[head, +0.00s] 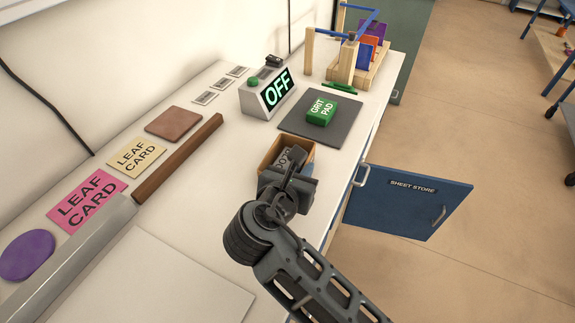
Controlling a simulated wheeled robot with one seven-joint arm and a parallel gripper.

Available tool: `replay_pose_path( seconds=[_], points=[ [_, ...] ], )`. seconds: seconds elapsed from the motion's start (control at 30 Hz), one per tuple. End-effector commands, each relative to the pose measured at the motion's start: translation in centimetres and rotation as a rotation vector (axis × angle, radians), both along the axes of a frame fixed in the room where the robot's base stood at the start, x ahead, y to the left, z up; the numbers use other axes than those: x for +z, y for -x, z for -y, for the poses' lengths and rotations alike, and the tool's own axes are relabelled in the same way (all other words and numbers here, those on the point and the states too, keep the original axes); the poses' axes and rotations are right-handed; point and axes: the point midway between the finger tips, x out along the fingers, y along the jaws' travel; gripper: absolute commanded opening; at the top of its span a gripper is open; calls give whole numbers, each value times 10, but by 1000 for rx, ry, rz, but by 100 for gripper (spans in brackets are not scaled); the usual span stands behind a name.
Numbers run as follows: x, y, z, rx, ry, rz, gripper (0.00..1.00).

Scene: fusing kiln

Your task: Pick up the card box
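A small open brown box (272,150), which looks like the card box, stands on the white worktop in the middle of the head view. Its near side is hidden behind my gripper (285,172). Something grey with dark marks shows inside the box rim; I cannot tell if it is the box's content or part of my fingers. My gripper reaches in from the lower right and is over or at the near side of the box. Its fingertips are not clear, so I cannot tell whether they touch the box.
A dark mat (341,137) with a green grit pad (321,110) lies behind the box. A control box reading OFF (267,95) stands behind left. A wooden bar (180,158) and leaf cards (86,200) lie left. A blue sheet store door (410,205) stands open at right.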

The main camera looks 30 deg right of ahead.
Motion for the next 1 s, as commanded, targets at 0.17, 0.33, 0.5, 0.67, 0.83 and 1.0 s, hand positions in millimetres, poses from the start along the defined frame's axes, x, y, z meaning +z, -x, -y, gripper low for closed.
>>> replay_pose_path(
  seconds=[0.17,0.33,0.5,0.67,0.83,1.0],
  points=[
    [-7,-11,13,1,-2,0,17],
    [-8,-12,15,1,-2,0,17],
    [-8,-12,14,1,-2,0,10],
    [-8,-12,14,1,-1,1,0],
    [-8,-12,14,1,-1,1,0],
    [-8,-12,14,1,-1,1,0]
  ],
)
